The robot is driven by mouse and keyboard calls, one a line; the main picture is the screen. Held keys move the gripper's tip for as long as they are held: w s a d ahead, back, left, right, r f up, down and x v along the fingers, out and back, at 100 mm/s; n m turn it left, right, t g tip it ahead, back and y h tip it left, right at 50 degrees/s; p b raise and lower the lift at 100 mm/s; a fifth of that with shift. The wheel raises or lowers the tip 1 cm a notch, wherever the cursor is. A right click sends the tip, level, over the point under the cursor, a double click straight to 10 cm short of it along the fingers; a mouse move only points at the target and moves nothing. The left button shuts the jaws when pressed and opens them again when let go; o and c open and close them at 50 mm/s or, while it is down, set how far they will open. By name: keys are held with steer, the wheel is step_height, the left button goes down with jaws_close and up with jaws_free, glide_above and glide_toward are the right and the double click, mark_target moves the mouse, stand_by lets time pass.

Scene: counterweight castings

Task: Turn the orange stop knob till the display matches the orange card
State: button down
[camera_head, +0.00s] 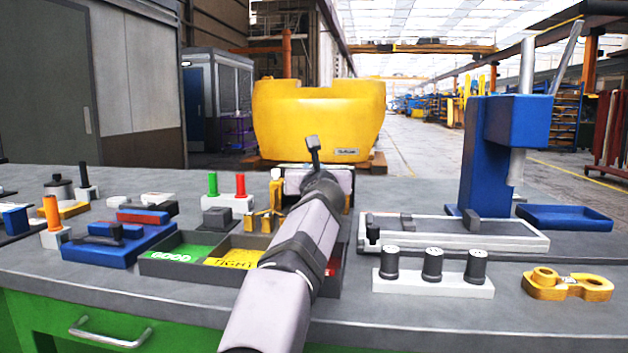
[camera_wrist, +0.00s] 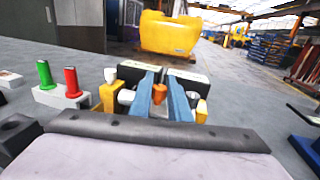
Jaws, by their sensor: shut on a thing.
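My gripper (camera_wrist: 161,82) shows in the wrist view as two blue-grey fingers, shut on the orange stop knob (camera_wrist: 159,94). The knob sits between the fingers, at the front of a dark box-shaped unit (camera_wrist: 130,70). A white knob (camera_wrist: 126,97) stands to the left of the fingers and another white part (camera_wrist: 201,107) to the right. In the head view the unit (camera_head: 346,181) stands at the back of the bench, mostly behind my arm, and the knob is hidden there. I cannot make out the display reading or the orange card in either view.
Green and red pegs (camera_wrist: 70,82) stand on a white block left of the unit. A sorting tray (camera_head: 205,277) lies in front, partly under my arm. A blue press (camera_head: 490,150) and a white rack with dark cylinders (camera_head: 433,282) stand to the right.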

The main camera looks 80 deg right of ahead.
steer(key=shift+n+t, duration=0.3)
steer(key=shift+t, duration=0.2)
steer(key=c, duration=1.9)
jaws_free()
steer(key=shift+c, duration=0.2)
steer(key=shift+a, duration=0.1)
steer(key=shift+b+v, duration=1.2)
steer(key=shift+v, duration=2.4)
